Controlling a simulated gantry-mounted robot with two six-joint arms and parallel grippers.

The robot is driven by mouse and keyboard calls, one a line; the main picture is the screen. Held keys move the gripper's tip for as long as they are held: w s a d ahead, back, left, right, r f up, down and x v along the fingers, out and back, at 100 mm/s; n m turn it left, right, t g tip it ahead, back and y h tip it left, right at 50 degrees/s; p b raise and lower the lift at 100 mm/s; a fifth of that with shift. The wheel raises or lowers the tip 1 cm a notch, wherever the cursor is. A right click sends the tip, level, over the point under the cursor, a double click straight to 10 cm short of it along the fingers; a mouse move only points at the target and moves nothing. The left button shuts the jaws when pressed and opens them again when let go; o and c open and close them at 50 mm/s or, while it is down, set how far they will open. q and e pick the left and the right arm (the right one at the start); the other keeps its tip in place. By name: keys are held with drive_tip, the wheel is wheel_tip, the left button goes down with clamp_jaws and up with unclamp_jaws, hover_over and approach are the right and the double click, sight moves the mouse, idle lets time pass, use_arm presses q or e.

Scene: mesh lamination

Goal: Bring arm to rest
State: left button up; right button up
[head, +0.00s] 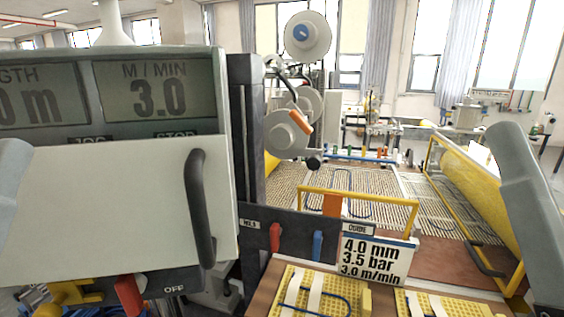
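Part of my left arm (10,185) shows at the left edge, in front of a pale panel with a dark handle. Part of my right arm (530,210) slants down along the right edge, in front of the yellow roll. Both are smooth grey links. Neither gripper is in view, so their fingers and anything in them cannot be seen.
A control box (110,100) with a display reading 3.0 M/MIN fills the left. A sign (372,258) and yellow pegboards (318,292) stand low centre. A mesh bed (350,190) runs behind a yellow rail (360,196). A yellow roll (470,185) lies at right.

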wheel_tip(320, 180, up, 37)
drive_tip(key=n+y+p, duration=0.1)
drive_tip(key=p, duration=3.7)
drive_tip(key=shift+w+a, duration=0.2)
drive_tip(key=shift+a, duration=0.1)
